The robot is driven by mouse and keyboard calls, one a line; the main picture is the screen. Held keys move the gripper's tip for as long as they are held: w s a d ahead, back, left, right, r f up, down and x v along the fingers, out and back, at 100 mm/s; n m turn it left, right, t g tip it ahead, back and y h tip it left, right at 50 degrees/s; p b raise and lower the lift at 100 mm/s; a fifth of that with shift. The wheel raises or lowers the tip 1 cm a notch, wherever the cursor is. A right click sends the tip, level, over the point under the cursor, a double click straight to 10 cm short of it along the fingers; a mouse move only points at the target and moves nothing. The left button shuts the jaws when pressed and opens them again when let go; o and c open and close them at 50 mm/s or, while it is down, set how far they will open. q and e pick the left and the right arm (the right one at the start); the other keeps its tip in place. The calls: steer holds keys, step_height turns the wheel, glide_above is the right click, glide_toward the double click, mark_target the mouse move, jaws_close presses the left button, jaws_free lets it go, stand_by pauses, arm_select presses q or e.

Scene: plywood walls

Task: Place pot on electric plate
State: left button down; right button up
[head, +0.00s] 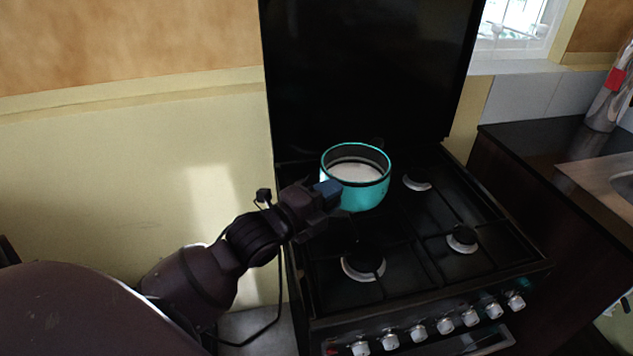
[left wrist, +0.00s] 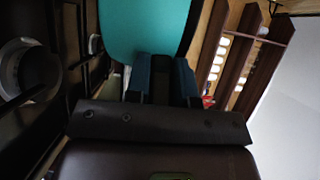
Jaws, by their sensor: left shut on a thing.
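A turquoise pot (head: 368,196) is over the back left part of the black stove (head: 402,256). My left gripper (head: 331,190) reaches it from the left and is shut on the pot's near left side. I cannot tell whether the pot rests on the grate or hangs just above it. In the left wrist view the blue fingertips (left wrist: 160,78) meet the turquoise pot wall (left wrist: 145,28). The burner under the pot is hidden. The front left burner (head: 363,264), front right burner (head: 462,239) and back right burner (head: 417,182) are bare. My right gripper is not in view.
A raised black lid (head: 365,70) stands behind the stove. Several knobs (head: 444,325) line its front. A dark counter (head: 535,140) with a sink (head: 622,185) and a bottle-like object (head: 608,95) is at the right. A yellow wall (head: 120,170) is at the left.

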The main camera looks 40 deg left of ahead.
arm_select(q)
steer(key=w+a, duration=0.8)
steer(key=a, duration=0.1)
step_height(320, 180, down, 7)
steer(key=b, duration=0.2)
steer(key=shift+w+a, duration=0.3)
steer(key=shift+r, duration=0.1)
steer(key=c, duration=1)
jaws_free()
steer(key=shift+s+f, duration=0.1)
steer(key=shift+f, duration=0.1)
steer(key=shift+r, duration=0.1)
steer(key=v, duration=1.2)
